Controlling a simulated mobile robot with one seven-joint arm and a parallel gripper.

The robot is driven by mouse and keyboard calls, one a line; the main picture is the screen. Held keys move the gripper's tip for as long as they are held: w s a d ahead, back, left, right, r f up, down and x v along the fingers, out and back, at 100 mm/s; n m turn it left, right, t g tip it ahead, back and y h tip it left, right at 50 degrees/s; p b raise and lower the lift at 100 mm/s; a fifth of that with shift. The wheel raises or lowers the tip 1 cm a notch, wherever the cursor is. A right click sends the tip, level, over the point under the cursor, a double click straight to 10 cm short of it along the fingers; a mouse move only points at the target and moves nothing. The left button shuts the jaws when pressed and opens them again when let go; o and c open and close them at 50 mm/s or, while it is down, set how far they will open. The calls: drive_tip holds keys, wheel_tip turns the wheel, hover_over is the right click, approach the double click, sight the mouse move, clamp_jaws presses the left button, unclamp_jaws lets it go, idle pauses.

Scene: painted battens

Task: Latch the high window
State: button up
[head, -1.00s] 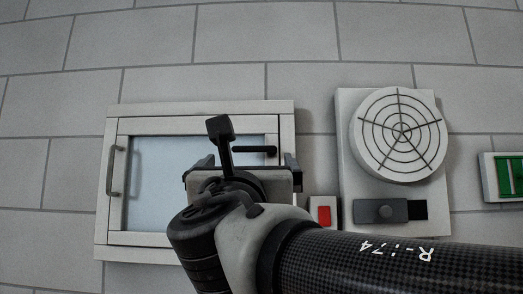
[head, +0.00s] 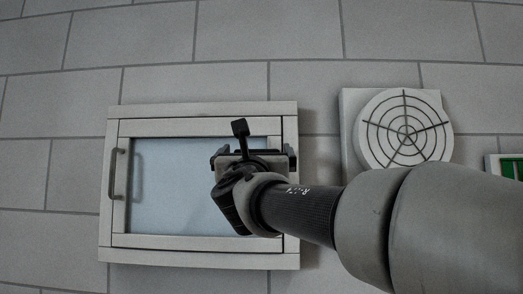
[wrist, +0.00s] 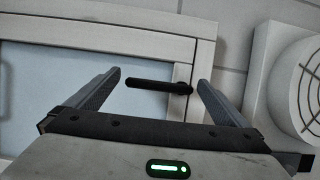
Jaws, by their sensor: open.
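The high window (head: 175,195) is a pale pane in a white batten frame on the block wall, and its sash looks flush in the frame. Its black latch lever (wrist: 155,84) lies roughly level in the wrist view, pivoted at its right end on the right side of the frame. My gripper (head: 253,158) is in front of the window's right part and hides the lever in the head view. In the wrist view my gripper (wrist: 158,79) is open, one finger to each side of the lever, with no contact visible.
A grey pull handle (head: 114,173) is on the window's left side. A round vent (head: 405,130) on a white panel sticks out to the right; its housing also shows in the wrist view (wrist: 292,85). A green sign (head: 510,168) is at the far right.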

drive_tip(key=c, duration=1.5)
drive_tip(key=shift+o, duration=0.2)
